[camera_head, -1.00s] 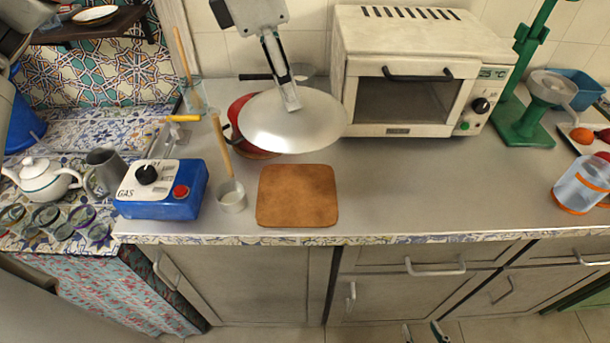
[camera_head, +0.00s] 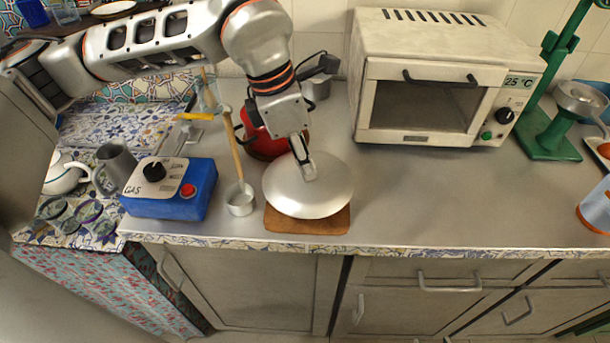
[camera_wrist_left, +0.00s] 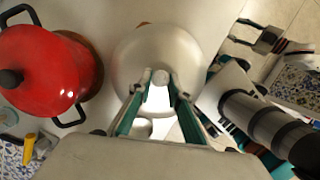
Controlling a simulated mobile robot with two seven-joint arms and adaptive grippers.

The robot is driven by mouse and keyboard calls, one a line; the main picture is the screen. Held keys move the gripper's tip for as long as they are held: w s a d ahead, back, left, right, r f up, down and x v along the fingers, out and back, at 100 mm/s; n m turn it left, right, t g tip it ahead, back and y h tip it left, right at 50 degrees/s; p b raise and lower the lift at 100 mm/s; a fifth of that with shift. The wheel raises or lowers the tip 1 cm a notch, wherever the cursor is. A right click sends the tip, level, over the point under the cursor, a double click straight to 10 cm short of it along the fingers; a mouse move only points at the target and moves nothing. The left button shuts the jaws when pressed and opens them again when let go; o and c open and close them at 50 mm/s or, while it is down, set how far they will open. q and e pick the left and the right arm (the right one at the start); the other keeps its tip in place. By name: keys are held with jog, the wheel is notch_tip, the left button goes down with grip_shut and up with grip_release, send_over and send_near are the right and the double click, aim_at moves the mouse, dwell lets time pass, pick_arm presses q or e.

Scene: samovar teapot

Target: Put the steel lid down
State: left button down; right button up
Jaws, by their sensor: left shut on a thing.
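The steel lid (camera_head: 300,200) is a wide, shiny, shallow dome. In the head view it is over the brown board (camera_head: 335,225), covering most of it. I cannot tell whether lid and board touch. My left gripper (camera_head: 307,172) comes down from above and is shut on the lid's knob, which also shows between the fingers in the left wrist view (camera_wrist_left: 160,78). The lid (camera_wrist_left: 140,60) looks roughly level. My right gripper (camera_wrist_left: 236,32) shows at the upper right of the left wrist view, low in front of the counter, with its fingers apart and empty.
A red pot (camera_head: 263,142) stands behind the lid. A white oven (camera_head: 440,80) stands behind right. The counter right of the board is clear.

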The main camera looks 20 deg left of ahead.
pick_arm(q)
jog(key=shift+f, duration=0.35)
notch_tip(320, 180, down, 4)
jog(key=shift+r, duration=0.25)
jog(key=c, duration=1.9)
grip_release()
jog(key=shift+f, duration=0.1)
